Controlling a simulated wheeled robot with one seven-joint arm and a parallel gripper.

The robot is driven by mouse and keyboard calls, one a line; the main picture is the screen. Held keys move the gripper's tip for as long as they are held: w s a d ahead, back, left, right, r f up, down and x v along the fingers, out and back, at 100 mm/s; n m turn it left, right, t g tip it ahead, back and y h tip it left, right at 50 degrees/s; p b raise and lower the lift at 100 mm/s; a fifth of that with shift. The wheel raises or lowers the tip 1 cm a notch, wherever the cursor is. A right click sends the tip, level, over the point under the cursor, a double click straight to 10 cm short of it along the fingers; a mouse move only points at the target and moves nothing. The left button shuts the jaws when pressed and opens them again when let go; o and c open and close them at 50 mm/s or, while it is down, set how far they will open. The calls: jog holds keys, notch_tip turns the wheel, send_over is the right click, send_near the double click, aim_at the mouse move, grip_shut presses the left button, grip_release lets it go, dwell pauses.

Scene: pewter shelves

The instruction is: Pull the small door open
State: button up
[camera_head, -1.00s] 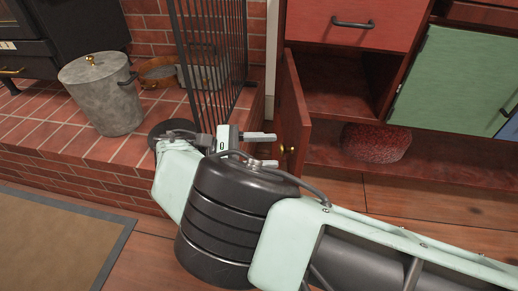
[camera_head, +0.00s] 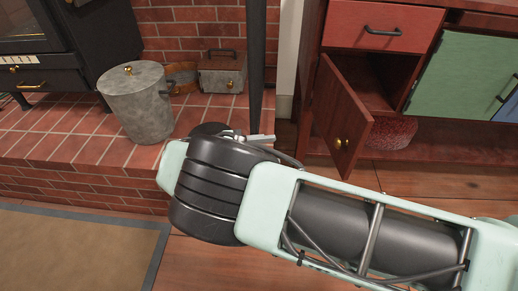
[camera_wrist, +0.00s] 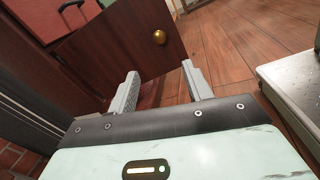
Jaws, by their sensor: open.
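The small red-brown door (camera_head: 335,113) of the cabinet stands partly open in the head view, swung out from its left side. Its round brass knob (camera_head: 341,141) faces outward near its lower free edge. In the wrist view the door (camera_wrist: 115,45) is ahead, with the knob (camera_wrist: 159,37) beyond the fingertips. My gripper (camera_wrist: 158,82) is open and empty, its two fingers apart and clear of the knob. In the head view my arm hides most of the gripper, with a pale finger (camera_head: 260,138) showing left of the door.
A red drawer (camera_head: 383,25) is above the open compartment, and a green door (camera_head: 458,72) is to its right. A red woven item (camera_head: 391,132) sits low behind the door. A metal bucket (camera_head: 137,103) stands on the brick hearth. Wooden floor lies in front.

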jog(key=shift+a, duration=0.25)
